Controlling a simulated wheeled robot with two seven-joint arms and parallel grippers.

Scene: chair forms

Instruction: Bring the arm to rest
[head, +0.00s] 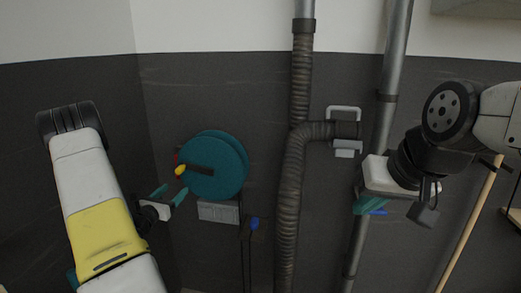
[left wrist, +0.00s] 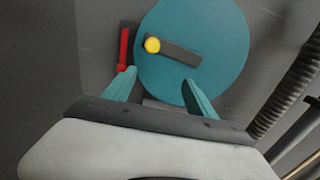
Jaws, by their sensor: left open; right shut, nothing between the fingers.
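My left gripper (head: 167,197) is in the left half of the head view, in front of the dark wall and just left of a teal disc. In the left wrist view its two teal fingers (left wrist: 158,92) stand apart with nothing between them, overlapping the lower part of the disc in the picture. My right gripper (head: 369,206) is at the right of the head view, pointing down, with its teal fingers together and nothing visible held. It appears in front of a vertical metal pipe.
The teal disc (head: 222,168) on the wall has a dark bar with a yellow knob (left wrist: 152,45); a red handle (left wrist: 124,50) is beside it. A ribbed hose (head: 291,190) runs down the wall. A metal pipe (head: 396,45) and a wooden pole (head: 470,222) are at right.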

